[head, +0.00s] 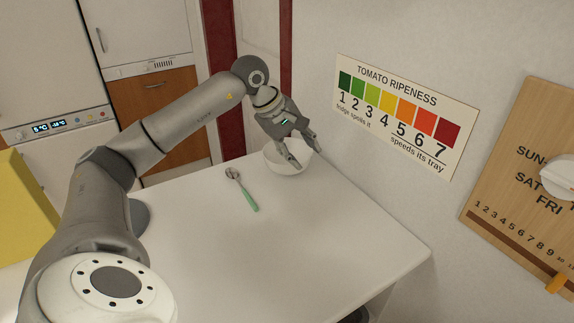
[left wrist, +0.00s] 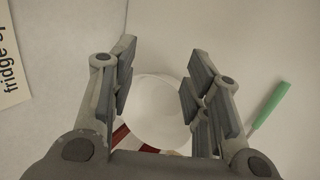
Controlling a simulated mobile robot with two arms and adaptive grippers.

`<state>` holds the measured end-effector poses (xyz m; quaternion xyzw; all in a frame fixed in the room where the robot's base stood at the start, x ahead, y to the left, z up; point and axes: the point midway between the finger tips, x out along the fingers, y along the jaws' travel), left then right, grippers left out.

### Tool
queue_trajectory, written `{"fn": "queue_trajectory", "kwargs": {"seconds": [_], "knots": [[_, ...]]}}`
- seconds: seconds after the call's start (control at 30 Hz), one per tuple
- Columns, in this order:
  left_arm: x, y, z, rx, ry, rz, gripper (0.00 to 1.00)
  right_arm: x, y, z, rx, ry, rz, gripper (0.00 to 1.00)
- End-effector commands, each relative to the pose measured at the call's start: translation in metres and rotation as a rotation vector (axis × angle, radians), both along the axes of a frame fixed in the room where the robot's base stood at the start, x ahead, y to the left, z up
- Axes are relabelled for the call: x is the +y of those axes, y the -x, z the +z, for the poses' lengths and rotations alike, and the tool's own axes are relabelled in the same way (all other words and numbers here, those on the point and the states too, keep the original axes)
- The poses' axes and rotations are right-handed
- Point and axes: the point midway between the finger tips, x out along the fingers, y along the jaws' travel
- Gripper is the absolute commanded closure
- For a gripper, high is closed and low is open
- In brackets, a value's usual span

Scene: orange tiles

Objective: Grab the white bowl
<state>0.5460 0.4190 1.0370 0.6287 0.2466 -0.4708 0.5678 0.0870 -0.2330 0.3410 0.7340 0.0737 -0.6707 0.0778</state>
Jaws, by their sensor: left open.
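The white bowl (head: 284,160) stands at the far end of the white table, close to the wall. My left gripper (head: 308,160) is open above the bowl in the head view, one finger over its inside and the other at its right side. In the left wrist view, the bowl (left wrist: 158,100) shows between the two open fingers of my left gripper (left wrist: 156,88). The fingers and palm hide parts of its rim. I cannot tell whether a finger touches it. My right gripper is not in view.
A scoop with a green handle (head: 247,197) lies on the white table (head: 270,255), left of the bowl. The wall with a tomato ripeness chart (head: 398,112) rises close behind the bowl. The table's middle and front are clear. A yellow box-like thing (head: 22,205) is at the left.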

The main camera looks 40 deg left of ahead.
Motion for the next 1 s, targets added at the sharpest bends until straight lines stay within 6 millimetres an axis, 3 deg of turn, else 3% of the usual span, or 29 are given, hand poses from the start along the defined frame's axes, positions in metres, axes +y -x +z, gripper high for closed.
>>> {"fn": "queue_trajectory", "kwargs": {"seconds": [0.03,0.1,0.27,1.0], "knots": [[0.03,0.009,0.0,0.023,-0.086,0.016,0.56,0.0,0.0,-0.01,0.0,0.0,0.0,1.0],[0.06,0.022,0.004,0.063,-0.173,0.032,0.56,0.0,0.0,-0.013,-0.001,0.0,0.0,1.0],[0.095,0.041,0.01,0.121,-0.271,0.053,0.56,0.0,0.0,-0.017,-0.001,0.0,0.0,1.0],[0.103,0.011,-0.075,0.134,-0.279,0.055,0.56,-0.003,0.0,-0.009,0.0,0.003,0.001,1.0]]}}
